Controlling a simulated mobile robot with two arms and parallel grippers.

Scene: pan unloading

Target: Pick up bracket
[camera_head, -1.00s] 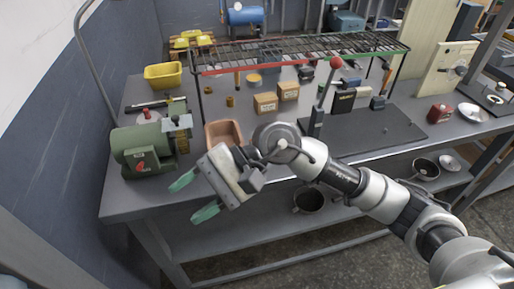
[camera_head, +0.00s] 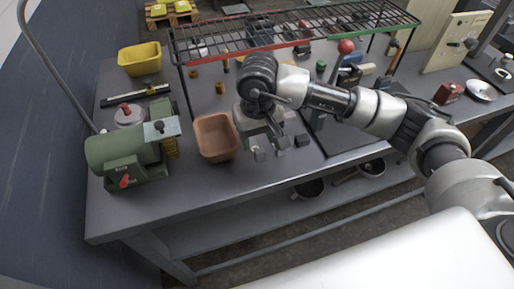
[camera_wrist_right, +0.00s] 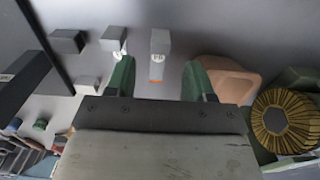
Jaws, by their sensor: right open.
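Several small grey block-like parts lie on the grey bench right of the brown pan (camera_head: 217,137); I cannot tell for certain which is the bracket. One upright-looking grey part (camera_head: 259,154) with a small label also shows in the right wrist view (camera_wrist_right: 160,48), between and just beyond the green fingers. A second grey part (camera_wrist_right: 113,39) lies beside it. My right gripper (camera_wrist_right: 158,72) is open and empty, pointing down over the bench. In the head view the right gripper (camera_head: 270,132) is partly hidden by its own wrist. My left gripper is not in view.
A green grinder (camera_head: 128,155) stands left of the pan. A wire rack (camera_head: 290,32) spans the back of the bench. A lever with a red knob (camera_head: 346,47) stands right. A yellow bin (camera_head: 140,57) is at the back left. Bare bench lies in front of the pan.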

